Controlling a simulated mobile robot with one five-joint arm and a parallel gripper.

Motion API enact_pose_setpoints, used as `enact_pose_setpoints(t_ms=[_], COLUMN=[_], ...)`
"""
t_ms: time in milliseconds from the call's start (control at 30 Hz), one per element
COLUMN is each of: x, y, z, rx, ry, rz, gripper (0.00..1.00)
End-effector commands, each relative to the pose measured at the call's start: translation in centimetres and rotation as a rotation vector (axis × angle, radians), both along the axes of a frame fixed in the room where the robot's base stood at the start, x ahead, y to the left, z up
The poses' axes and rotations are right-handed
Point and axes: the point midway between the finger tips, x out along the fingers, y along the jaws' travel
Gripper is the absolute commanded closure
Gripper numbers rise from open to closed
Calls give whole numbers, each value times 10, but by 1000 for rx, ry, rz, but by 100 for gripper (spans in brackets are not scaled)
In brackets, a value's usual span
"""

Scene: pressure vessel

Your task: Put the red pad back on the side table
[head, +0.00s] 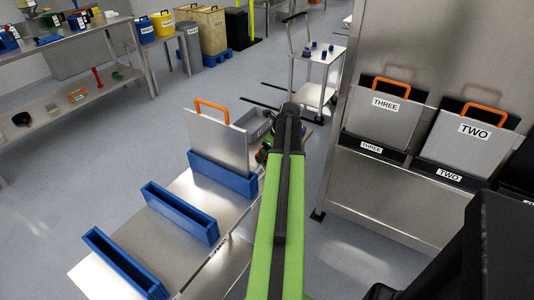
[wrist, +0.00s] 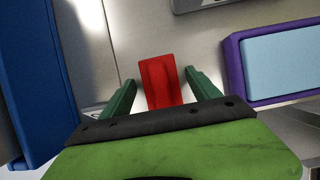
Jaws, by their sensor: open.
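The red pad (wrist: 161,82) shows in the wrist view as a small red block against a metal surface. My gripper (wrist: 160,76) is open, with one dark green finger on each side of the pad and a gap visible at both sides. I cannot tell whether the pad rests on the surface. In the head view my arm hides the pad and most of the gripper. A metal table (head: 200,193) with blue slotted holders stands left of my arm; I cannot tell for sure that it is the side table.
A metal plate with an orange handle (head: 216,140) stands in the rear blue holder (head: 222,174). A purple-framed light blue block (wrist: 285,65) is right of the gripper, and a blue wall (wrist: 35,75) is left.

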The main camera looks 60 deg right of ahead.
Motion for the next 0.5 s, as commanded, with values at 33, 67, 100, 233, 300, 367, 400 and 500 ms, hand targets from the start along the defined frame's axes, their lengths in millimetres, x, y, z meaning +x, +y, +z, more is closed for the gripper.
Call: enact_pose_setpoints(t_ms=[33,67,100,233,300,367,400,500], x=[0,0,0,-3,-6,-10,-13,-21], y=[0,0,0,0,0,0,1,1], z=[0,0,1,11,20,31,38,61], rx=[0,0,0,0,0,0,0,0], ry=[0,0,0,0,0,0,0,0], rz=[0,0,0,-1,-1,-1,-1,-1], gripper=[29,29,29,29,29,29,29,29])
